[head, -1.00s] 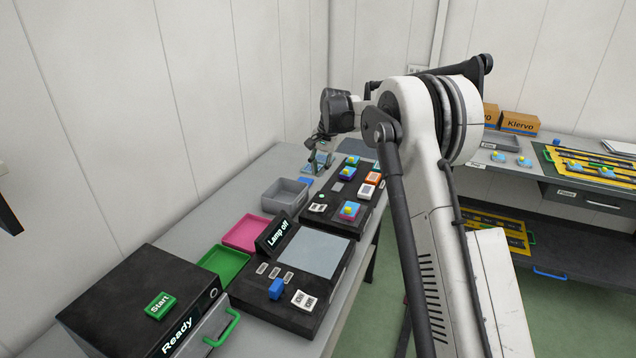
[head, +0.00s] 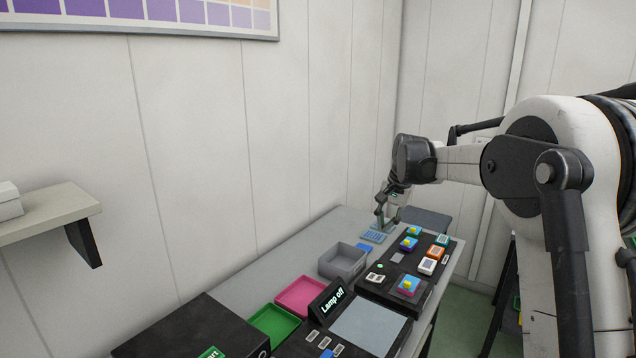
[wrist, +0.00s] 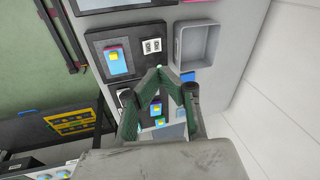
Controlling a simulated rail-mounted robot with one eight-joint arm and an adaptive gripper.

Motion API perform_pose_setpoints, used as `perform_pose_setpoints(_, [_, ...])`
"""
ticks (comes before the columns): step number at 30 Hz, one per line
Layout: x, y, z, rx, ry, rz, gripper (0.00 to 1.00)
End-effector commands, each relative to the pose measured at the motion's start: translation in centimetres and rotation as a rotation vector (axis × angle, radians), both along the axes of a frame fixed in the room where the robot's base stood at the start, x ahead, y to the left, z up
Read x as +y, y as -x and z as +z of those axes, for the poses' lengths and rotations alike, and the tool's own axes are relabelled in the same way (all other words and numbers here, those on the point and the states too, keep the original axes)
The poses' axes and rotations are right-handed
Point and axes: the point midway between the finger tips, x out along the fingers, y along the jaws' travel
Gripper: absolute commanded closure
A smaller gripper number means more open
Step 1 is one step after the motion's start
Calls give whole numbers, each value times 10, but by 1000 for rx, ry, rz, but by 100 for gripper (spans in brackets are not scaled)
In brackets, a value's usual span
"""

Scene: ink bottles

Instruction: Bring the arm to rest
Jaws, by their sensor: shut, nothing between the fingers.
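My arm (head: 540,150) reaches from the right side of the head view towards the far end of the grey bench (head: 240,285). My gripper (head: 380,218) hangs there above the bench, close to a small light-blue rack (head: 373,236); I cannot tell whether they touch. In the wrist view my gripper (wrist: 158,75) has its green-padded fingers drawn together at the tips, with nothing seen between them.
Near the gripper are a grey bin (head: 343,262) and a black panel (head: 425,290) with coloured blocks. Closer are a pink tray (head: 298,296), a green tray (head: 272,322) and a "Lamp off" sign (head: 333,302). A wall shelf (head: 45,215) juts out at left.

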Motion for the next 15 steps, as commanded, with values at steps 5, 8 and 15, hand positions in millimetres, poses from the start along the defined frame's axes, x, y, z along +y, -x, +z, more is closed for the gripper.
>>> perform_pose_setpoints(5, [3, 47, 36, -49, 30, 48, 100])
perform_pose_setpoints(8, [4, 74, 51, -77, 49, 75, 100])
perform_pose_setpoints(15, [6, 142, 79, -142, 93, 138, 100])
